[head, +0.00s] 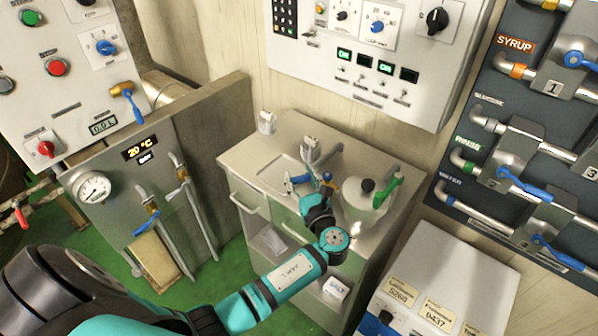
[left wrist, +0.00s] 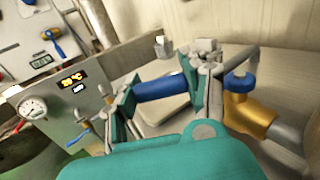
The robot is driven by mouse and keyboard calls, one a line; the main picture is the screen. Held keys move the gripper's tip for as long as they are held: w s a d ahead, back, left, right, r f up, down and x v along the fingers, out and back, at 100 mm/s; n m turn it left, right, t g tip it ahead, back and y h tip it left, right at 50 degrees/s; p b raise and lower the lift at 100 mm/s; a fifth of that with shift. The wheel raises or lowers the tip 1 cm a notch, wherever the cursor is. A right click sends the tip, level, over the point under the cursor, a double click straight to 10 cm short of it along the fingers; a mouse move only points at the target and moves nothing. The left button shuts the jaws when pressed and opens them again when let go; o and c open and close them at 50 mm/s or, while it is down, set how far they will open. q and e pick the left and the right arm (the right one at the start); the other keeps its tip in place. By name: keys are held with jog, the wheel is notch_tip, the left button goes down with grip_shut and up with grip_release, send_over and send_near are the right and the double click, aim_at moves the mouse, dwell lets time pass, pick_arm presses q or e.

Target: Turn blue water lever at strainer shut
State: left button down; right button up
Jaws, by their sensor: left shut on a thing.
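The blue lever (left wrist: 160,88) lies crosswise between the two fingers of my left gripper (left wrist: 168,92) in the left wrist view. The gripper is shut on it. A brass valve body (left wrist: 250,115) with a blue collar (left wrist: 240,83) sits just right of the fingers, on a grey pipe. In the head view, the lever's blue end (head: 298,179) shows left of my left gripper (head: 313,190), above the sink counter (head: 265,150). The fingers and wrist hide part of the lever and valve there. My right gripper is not in view.
A pale jug-like vessel (head: 362,208) with a green handle stands close right of the gripper. A grey tap (head: 312,150) rises behind it. A panel with a gauge (head: 92,188) stands left. Pipes with blue levers (head: 520,180) are at the right.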

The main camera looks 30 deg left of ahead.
pick_arm(q)
jog(key=shift+s+d+n+g+y+b, duration=0.3)
jog(key=shift+d+n+g+y, duration=0.2)
jog(key=shift+n+g+y, duration=0.5)
jog(key=shift+s+d+n+g+y+b, duration=0.25)
jog(key=shift+d+n+g+y, duration=0.35)
jog(key=shift+g, duration=0.7)
jog(key=shift+a, duration=0.1)
jog(key=c, duration=0.6)
grip_release()
jog(key=shift+r, duration=0.1)
notch_tip(320, 180, up, 10)
jog(key=shift+f, duration=0.1)
